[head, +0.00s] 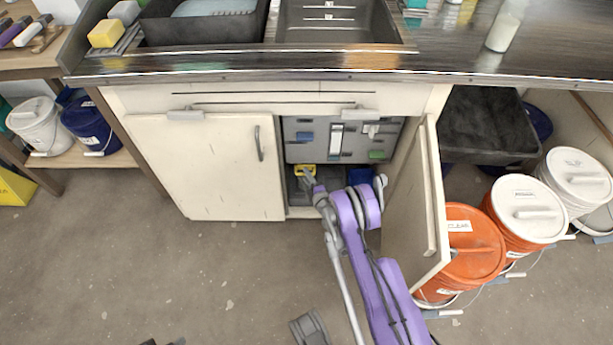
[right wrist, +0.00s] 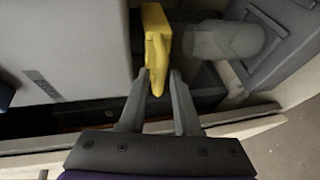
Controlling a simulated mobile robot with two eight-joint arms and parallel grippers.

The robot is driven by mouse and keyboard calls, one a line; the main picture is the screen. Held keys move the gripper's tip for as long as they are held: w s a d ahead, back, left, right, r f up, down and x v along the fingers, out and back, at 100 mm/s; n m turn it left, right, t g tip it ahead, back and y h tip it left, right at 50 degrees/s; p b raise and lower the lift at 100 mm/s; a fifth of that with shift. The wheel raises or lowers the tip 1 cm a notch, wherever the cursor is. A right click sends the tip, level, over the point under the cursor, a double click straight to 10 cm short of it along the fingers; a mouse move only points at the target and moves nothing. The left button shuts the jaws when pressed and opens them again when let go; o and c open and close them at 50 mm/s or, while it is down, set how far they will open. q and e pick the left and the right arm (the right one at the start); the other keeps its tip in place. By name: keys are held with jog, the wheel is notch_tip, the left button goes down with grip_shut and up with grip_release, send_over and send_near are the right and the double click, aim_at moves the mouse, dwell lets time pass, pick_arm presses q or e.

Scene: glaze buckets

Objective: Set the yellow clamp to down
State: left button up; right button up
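The yellow clamp (head: 304,169) is inside the open cabinet under the counter, in front of the grey back panel. In the right wrist view the yellow clamp (right wrist: 156,40) hangs with its narrow lower end between my right gripper's fingers. My right gripper (head: 309,180) reaches into the cabinet at the clamp. In the right wrist view my right gripper (right wrist: 161,76) is open. The left finger is close to or touching the clamp, and a gap shows at the right finger. Small dark tips at the head view's bottom edge may be my left gripper (head: 164,342); its state is unclear.
The cabinet's right door (head: 418,212) stands open beside my right arm; the left door (head: 210,165) is shut. A grey rounded fitting (right wrist: 225,40) is right of the clamp. Orange buckets (head: 462,245) stand right of the open door.

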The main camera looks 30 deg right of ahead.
grip_shut()
dwell(1.1)
